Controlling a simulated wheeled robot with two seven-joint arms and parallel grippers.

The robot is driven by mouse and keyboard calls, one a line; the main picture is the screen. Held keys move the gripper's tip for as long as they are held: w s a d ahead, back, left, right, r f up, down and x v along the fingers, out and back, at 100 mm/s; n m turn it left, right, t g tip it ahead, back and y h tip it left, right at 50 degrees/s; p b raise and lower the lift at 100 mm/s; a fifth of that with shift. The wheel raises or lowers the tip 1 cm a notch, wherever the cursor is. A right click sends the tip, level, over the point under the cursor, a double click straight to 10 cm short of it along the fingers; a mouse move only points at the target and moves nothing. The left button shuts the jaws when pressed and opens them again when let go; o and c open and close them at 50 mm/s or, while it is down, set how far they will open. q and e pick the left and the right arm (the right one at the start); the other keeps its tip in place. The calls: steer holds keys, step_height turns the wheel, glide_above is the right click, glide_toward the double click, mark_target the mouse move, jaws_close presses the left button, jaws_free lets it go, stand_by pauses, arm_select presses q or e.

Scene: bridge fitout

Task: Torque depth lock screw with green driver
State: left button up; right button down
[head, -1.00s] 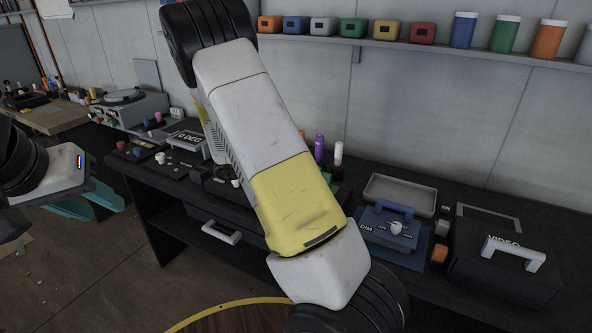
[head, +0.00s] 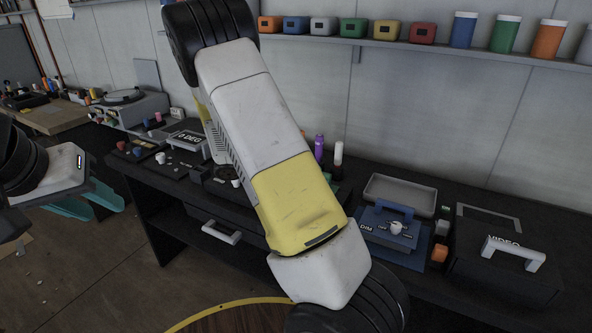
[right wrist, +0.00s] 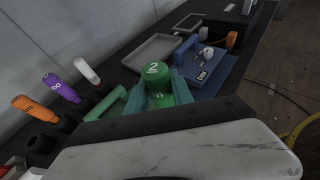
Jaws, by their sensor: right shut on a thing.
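The green driver (right wrist: 157,85), with a white 2 on its round cap, stands between the teal fingers of my right gripper (right wrist: 158,98) in the right wrist view. The right gripper is shut on it. In the head view my right arm crosses the middle of the picture and hides this gripper and the driver. My left gripper (head: 88,198) is at the left edge of the head view, with its teal fingers apart and empty, away from the bench. I cannot make out the depth lock screw in either view.
Orange (right wrist: 36,108), purple (right wrist: 60,87) and white (right wrist: 87,71) drivers stand in a row beside the green one. A grey tray (head: 400,186), a blue DIM unit (head: 372,228) and a black VIDEO case (head: 490,270) occupy the bench's right part. A shelf runs above.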

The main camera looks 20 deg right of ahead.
steer(key=shift+r, duration=3.05)
